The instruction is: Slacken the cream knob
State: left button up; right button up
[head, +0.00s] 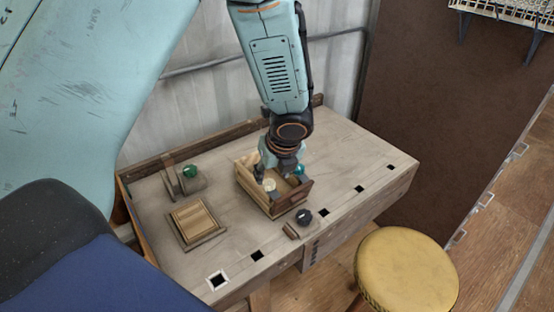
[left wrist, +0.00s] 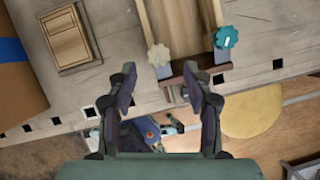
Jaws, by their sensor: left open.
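The cream knob (head: 269,184) is a small lobed knob at the near end of an open wooden box-like frame (head: 286,206) on the workbench. In the left wrist view the cream knob (left wrist: 159,55) shows just beyond my open fingers. My left gripper (head: 275,175) points down over the frame, close to the knob. In the left wrist view its two fingers (left wrist: 161,83) are spread with nothing between the tips. I cannot tell whether a finger touches the knob. A teal knob (head: 299,170) sits on the same frame; it also shows in the left wrist view (left wrist: 226,37). My right gripper is not in view.
Square holes line the front edge. A yellow round stool (head: 407,270) stands in front. The bench's right side is clear.

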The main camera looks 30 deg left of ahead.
pick_arm(q)
jog(key=v, duration=0.7)
jog(key=shift+r, duration=0.3)
jog(key=shift+s, duration=0.1)
